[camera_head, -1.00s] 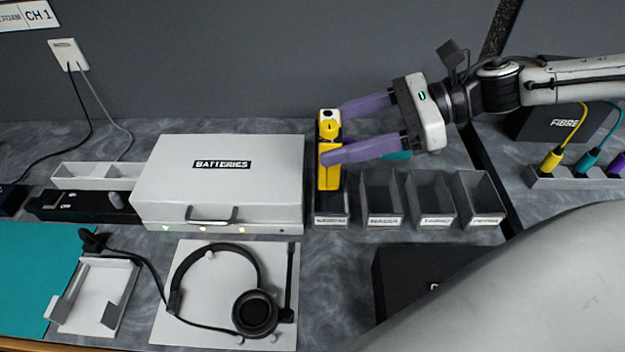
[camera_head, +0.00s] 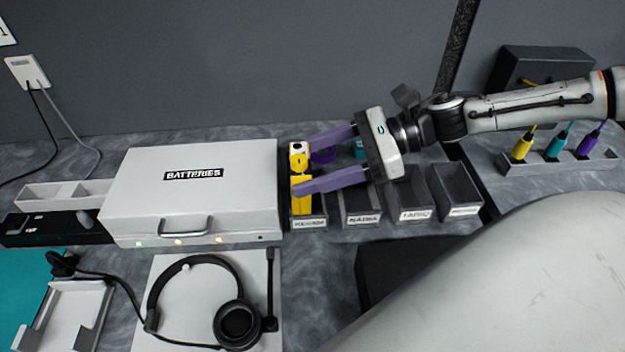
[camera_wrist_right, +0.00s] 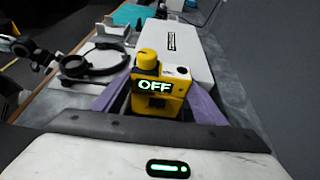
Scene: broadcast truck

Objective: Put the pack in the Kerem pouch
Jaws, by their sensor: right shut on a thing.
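The pack is a yellow box with a yellow knob (camera_head: 301,196), upright in the head view. In the right wrist view the pack (camera_wrist_right: 157,103) has a lit display reading OFF. My right gripper (camera_head: 304,165) is shut on it, purple fingers on either side. The leftmost grey pouch (camera_head: 311,223) has a front label that seems to read Kerem. The pack's lower end is at this pouch's mouth and appears to reach inside; how deep is hidden. My left gripper is not in view.
Pouches labelled Naima (camera_head: 362,219) and Fariq (camera_head: 413,214), and another, stand in a row to the right. The white batteries case (camera_head: 195,200) is close on the left. A headset (camera_head: 235,320) lies in front.

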